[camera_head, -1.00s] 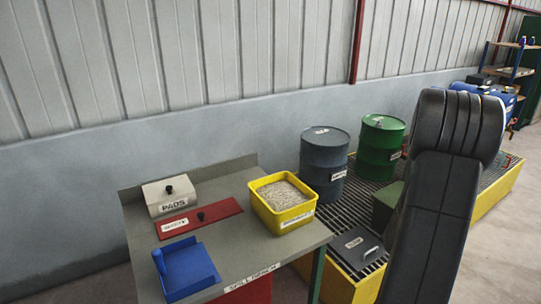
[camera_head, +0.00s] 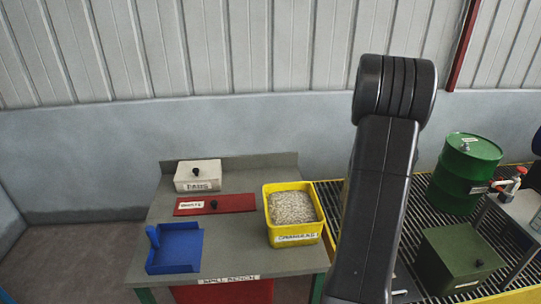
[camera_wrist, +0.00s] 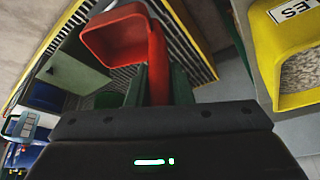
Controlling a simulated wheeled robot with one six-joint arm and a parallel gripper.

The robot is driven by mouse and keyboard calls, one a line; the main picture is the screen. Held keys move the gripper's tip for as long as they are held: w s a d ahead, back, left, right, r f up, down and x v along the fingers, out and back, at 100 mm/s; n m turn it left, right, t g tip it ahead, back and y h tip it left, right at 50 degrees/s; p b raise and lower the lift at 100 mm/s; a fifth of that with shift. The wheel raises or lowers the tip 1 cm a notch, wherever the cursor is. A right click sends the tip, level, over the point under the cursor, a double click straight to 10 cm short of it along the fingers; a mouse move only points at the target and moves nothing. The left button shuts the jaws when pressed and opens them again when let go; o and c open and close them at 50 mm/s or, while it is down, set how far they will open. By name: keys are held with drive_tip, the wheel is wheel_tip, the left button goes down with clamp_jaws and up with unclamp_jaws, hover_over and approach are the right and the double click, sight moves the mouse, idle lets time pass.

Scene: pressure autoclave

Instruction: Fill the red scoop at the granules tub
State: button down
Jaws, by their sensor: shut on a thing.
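The red scoop (camera_wrist: 118,38) shows in the wrist view, with its handle held in my gripper (camera_wrist: 157,95), which is shut on it. No granules show in the scoop's tray. The yellow granules tub (camera_head: 295,239) stands on the right end of the bench in the head view, full of pale granules (camera_head: 291,206). Part of the tub (camera_wrist: 268,45) also shows at the right of the wrist view, apart from the scoop. In the head view my gripper and the scoop are hidden behind my arm.

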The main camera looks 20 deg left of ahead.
drive_tip(key=s+a+r+n, duration=0.1)
drive_tip(key=s+a+r, duration=0.3)
drive_tip(key=a, duration=0.7)
drive_tip(key=s+a+r+n+y, duration=0.1)
drive_tip(key=s+a+r, duration=0.3)
drive_tip(key=a, duration=0.7)
drive_tip(key=s+a+r+n, duration=0.2)
drive_tip(key=s+a+r, duration=0.3)
drive_tip(key=a, duration=0.7)
drive_tip(key=shift+r+y, duration=0.25)
drive_tip(key=shift+y, duration=0.05)
